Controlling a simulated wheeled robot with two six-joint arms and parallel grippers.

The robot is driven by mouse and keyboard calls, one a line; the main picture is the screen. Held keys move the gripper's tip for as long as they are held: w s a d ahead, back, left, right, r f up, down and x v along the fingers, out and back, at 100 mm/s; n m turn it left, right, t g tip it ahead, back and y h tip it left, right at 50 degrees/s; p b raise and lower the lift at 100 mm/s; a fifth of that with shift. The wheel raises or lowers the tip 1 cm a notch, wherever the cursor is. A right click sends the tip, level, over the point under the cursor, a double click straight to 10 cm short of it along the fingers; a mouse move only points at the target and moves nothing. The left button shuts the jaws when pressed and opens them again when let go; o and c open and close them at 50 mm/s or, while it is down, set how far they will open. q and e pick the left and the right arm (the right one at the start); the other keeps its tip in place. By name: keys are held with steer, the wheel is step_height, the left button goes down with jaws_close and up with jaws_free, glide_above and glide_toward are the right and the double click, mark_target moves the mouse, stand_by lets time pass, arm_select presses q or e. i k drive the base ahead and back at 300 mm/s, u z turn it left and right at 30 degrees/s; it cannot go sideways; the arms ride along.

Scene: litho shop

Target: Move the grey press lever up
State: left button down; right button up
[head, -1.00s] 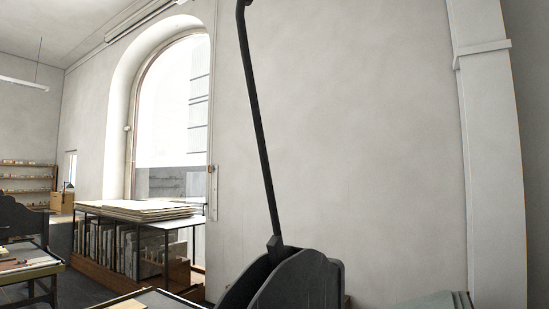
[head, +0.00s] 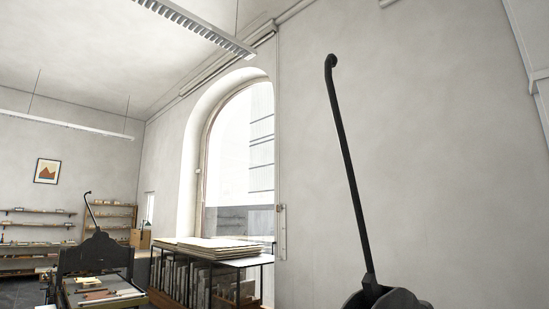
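A long dark grey press lever (head: 347,160) stands at the right of the head view. It rises from a dark press housing (head: 388,299) at the bottom edge and leans slightly left, with a bent, rounded end at the top. Only the top of the housing shows; the rest is cut off. A second, smaller press (head: 95,254) stands far off at the left, with its own thin lever (head: 91,211) tilted up. Neither of my grippers is in view.
A rack table (head: 212,261) with stacked sheets (head: 210,244) on top and flat boards below stands under the arched window (head: 240,150). Shelves (head: 40,245) line the far left wall. The wall behind the near lever is bare.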

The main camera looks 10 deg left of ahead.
mark_target(372, 289)
steer(key=u, duration=0.9)
steer(key=i, duration=0.9)
steer(key=z, duration=2.15)
